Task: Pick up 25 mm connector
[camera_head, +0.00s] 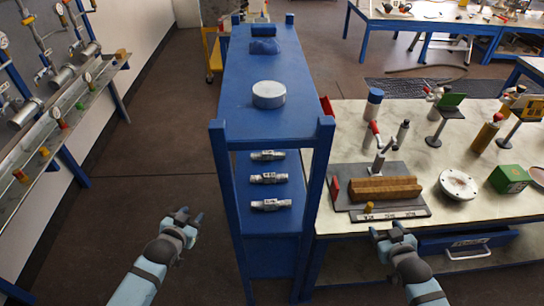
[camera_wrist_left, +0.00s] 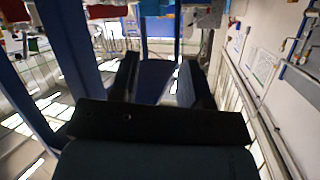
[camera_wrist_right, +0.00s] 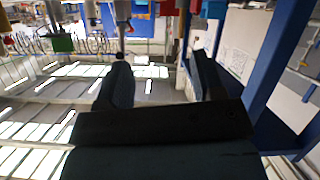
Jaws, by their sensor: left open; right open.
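Three silver connectors with white labels lie on the lower shelf of the blue rack in the head view: a far one (camera_head: 267,155), a middle one (camera_head: 269,178) and a near one (camera_head: 271,204). The labels are too small to read, so I cannot tell which is 25 mm. My left gripper (camera_head: 187,216) is open and empty, left of the rack and near its front. It also shows in the left wrist view (camera_wrist_left: 158,80). My right gripper (camera_head: 391,233) is open and empty at the workbench's front edge. It also shows in the right wrist view (camera_wrist_right: 165,75).
The blue rack (camera_head: 228,104) has posts and a top shelf bearing a grey cylinder (camera_head: 269,94). The workbench (camera_head: 417,150) on the right holds a brown block (camera_head: 385,188), a white flange (camera_head: 458,184) and a green box (camera_head: 509,178). Open floor lies left of the rack.

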